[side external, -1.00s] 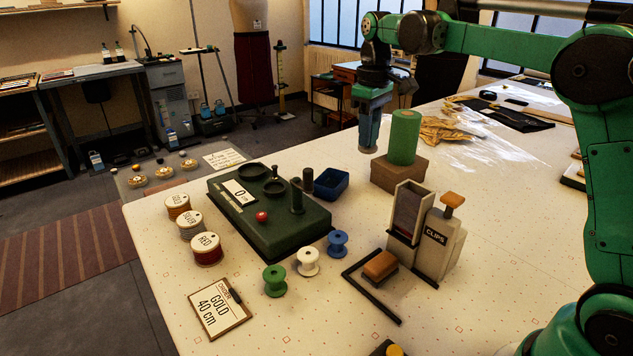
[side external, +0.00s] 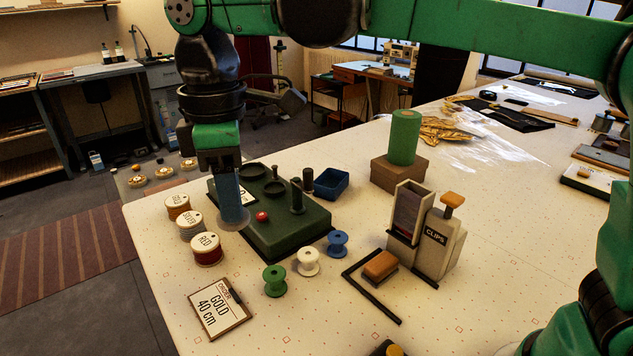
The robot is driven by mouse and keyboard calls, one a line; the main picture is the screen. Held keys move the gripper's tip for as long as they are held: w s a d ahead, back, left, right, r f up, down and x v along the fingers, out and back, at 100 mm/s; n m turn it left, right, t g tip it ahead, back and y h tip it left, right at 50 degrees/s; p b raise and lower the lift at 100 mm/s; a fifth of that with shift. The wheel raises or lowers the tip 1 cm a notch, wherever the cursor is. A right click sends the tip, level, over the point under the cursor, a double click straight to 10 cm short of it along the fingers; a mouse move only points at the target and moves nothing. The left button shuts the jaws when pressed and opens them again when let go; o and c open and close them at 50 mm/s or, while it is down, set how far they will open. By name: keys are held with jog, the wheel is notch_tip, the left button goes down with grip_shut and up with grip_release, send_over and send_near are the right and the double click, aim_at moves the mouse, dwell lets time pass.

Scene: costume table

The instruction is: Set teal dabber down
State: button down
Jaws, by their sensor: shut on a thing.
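My gripper (side external: 220,165) is shut on the teal dabber (side external: 231,198), a blue-grey cylinder with a pale, wider lower end. The dabber hangs upright below the jaws. In the picture it covers the left part of the dark green measuring machine (side external: 290,232) and most of its display card. Its lower end shows just right of the labelled spools; I cannot tell how high it is above the table or machine.
Labelled gold, silver and red (side external: 207,249) spools stand left of the machine. Green (side external: 275,281), white (side external: 308,261) and blue (side external: 337,243) spools stand in front. An order clipboard (side external: 220,313) lies at the front left. A clips dispenser (side external: 438,245) and a green roll (side external: 404,138) stand right.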

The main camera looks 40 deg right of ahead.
jog(key=shift+s+a+f+n, duration=0.3)
jog(key=shift+s+a+f, duration=0.1)
jog(key=shift+a+f, duration=0.25)
notch_tip(320, 180, down, 15)
jog(key=shift+d+r, duration=0.1)
jog(key=shift+r, duration=0.1)
jog(key=shift+f, duration=2.1)
jog(key=c, duration=0.6)
grip_release()
jog(key=shift+f, duration=0.1)
